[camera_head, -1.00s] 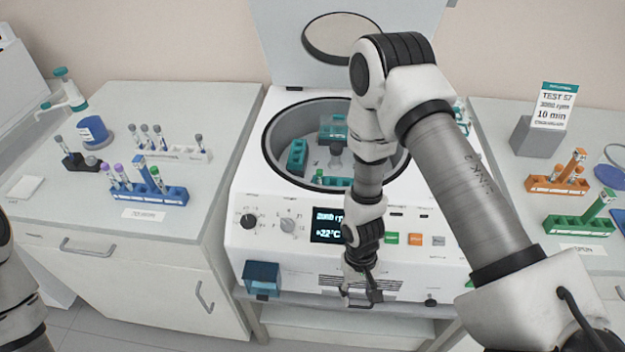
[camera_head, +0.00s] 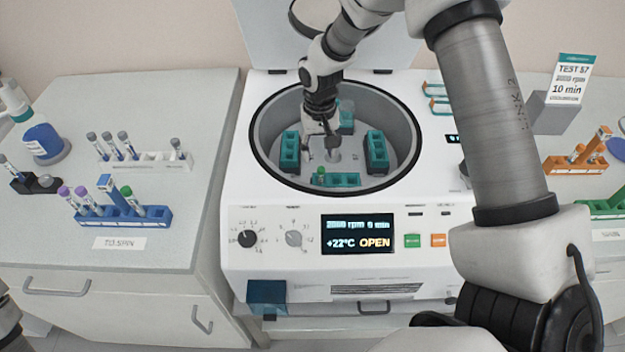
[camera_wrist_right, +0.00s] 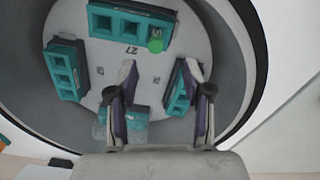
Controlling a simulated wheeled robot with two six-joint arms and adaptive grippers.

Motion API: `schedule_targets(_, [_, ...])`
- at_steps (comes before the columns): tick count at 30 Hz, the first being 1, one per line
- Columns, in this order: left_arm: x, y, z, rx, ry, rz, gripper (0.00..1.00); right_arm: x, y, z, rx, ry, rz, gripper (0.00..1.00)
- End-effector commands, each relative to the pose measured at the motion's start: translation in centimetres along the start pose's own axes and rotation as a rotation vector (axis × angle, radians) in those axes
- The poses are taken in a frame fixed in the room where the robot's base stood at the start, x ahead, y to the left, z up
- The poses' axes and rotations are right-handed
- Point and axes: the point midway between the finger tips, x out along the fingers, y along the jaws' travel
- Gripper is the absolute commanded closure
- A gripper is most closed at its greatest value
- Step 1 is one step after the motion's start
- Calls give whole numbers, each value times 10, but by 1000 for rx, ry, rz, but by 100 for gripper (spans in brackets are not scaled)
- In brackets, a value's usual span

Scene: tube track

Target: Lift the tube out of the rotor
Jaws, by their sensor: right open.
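The tube shows as a green cap (camera_head: 321,172) in the front teal bucket (camera_head: 345,180) of the rotor (camera_head: 361,160). In the right wrist view the green cap (camera_wrist_right: 155,42) sits at one end of its teal bucket (camera_wrist_right: 128,22). My right gripper (camera_head: 329,140) is inside the centrifuge bowl, above the rotor and behind the tube. In the wrist view its two fingers (camera_wrist_right: 160,75) are apart with nothing between them, and the cap lies beyond their tips. The tube's body is hidden in the bucket. My left gripper is out of view.
The centrifuge bowl rim (camera_head: 256,150) surrounds the gripper, with the lid (camera_head: 262,35) raised behind. Other teal buckets (camera_head: 376,152) stand on the rotor. A blue rack (camera_head: 150,217) and a white rack (camera_head: 150,160) hold tubes on the left counter. The display (camera_head: 358,234) reads OPEN.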

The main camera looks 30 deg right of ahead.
Motion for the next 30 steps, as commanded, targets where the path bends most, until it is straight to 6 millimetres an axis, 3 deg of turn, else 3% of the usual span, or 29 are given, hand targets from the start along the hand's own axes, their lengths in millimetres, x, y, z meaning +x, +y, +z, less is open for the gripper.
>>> schedule_targets(8, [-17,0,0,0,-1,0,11,33,3,1,0,-5,1,50])
schedule_targets(14, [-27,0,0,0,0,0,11,69,5,1,-1,-4,2,50])
schedule_targets(21, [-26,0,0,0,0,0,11,74,4,0,-1,-1,0,50])
schedule_targets(25, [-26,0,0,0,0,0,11,74,4,0,-1,-1,0,96])
schedule_targets(30, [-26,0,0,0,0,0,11,74,4,0,-1,-1,0,99])
